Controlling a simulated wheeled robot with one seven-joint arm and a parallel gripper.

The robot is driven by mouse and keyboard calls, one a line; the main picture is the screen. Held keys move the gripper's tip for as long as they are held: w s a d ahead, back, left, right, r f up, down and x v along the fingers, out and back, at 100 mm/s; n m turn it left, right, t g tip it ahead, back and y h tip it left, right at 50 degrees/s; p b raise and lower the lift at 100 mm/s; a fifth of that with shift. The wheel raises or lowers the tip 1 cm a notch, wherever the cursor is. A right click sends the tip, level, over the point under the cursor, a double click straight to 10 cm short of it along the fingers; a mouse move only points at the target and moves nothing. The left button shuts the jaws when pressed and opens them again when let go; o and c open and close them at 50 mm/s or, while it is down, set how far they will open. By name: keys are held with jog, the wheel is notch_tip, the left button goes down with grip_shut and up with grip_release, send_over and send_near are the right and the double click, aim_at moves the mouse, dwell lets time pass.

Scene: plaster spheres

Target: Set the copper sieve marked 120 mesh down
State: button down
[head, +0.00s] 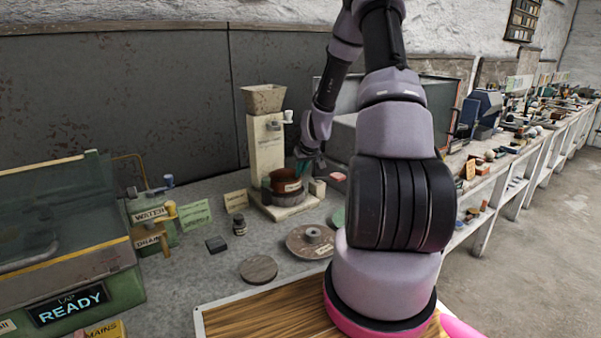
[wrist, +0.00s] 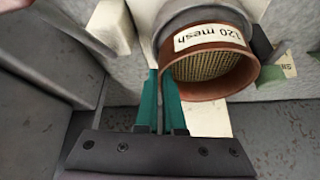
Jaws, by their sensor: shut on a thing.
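The copper sieve (wrist: 205,85) has a mesh floor and a pale label reading "120 mesh". It fills the upper middle of the wrist view, tilted towards the camera. My gripper (wrist: 160,75) has two green fingers close together at the sieve's left edge, shut on its rim. In the head view the sieve (head: 285,177) is at the foot of a pale hopper stand (head: 266,145), and my gripper (head: 306,160) comes down at its right side. I cannot tell whether the sieve touches what is under it. A grey round part (wrist: 190,14) is behind it in the wrist view.
On the grey bench are a round plate with a hub (head: 311,241), a grey disc (head: 258,269), a small dark jar (head: 239,225) and a dark block (head: 216,244). A green lap machine (head: 90,290) stands at left. Bare bench lies between these items.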

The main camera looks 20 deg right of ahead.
jog(key=shift+f, duration=1.3)
jog(key=c, duration=0.9)
grip_release()
jog(key=shift+c, duration=0.2)
jog(key=shift+r, duration=0.1)
jog(key=shift+r, duration=1.95)
